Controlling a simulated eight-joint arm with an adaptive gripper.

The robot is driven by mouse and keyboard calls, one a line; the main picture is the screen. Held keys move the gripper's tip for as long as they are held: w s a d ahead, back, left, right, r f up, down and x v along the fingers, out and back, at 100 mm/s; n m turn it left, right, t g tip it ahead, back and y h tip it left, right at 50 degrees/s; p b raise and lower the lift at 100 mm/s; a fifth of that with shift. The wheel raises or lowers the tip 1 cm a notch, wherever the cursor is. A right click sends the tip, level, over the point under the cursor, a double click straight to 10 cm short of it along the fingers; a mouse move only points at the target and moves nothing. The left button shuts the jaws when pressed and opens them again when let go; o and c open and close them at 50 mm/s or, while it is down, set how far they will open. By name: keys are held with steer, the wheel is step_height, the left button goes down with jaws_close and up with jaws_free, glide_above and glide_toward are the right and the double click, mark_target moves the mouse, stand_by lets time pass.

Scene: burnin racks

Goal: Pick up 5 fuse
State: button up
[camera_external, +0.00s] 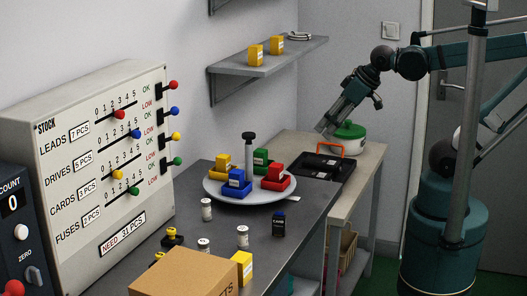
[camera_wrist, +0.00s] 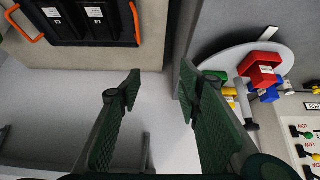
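My gripper (camera_external: 325,124) is open and empty in the wrist view (camera_wrist: 160,80), its two dark green fingers apart. In the external view it hangs near the black tray with the orange handle (camera_external: 336,176). No object is clearly identifiable as a fuse. A "FUSES" row with a green knob (camera_external: 133,191) is on the stock panel (camera_external: 60,190). Red and blue bins show in the wrist view.
A cardboard box (camera_external: 185,278) is at the front. A green-lidded pot (camera_external: 350,132) stands behind the tray. A wall shelf (camera_external: 270,66) holds yellow boxes.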

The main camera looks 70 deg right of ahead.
steer(key=w+a+r+n+g+p, duration=0.1)
steer(key=w+a+r+n+p, duration=0.15)
steer(key=w+a, duration=0.35)
steer(key=w+a+r+n+g+y+p, duration=0.1)
steer(key=w+a+r+n+p, duration=0.15)
steer(key=a, duration=0.55)
steer(key=w+a+r+n+g+p, duration=0.1)
steer(key=w+a+r+n+p, duration=0.15)
steer(key=w+a, duration=0.4)
steer(key=n+g+h+p, duration=0.1)
steer(key=n+g+p, duration=0.3)
steer(key=n+p, duration=0.7)
glide_above(203, 241)
steer(key=p, duration=0.1)
steer(key=shift+m, duration=0.55)
steer(key=f, duration=1.1)
steer(key=shift+w+d+f, duration=0.2)
steer(key=shift+d+f, duration=0.15)
steer(key=shift+f, duration=0.05)
steer(key=shift+s+a+f, duration=0.2)
steer(key=shift+a+f, duration=0.1)
steer(key=shift+a, duration=0.05)
steer(key=shift+f, duration=0.15)
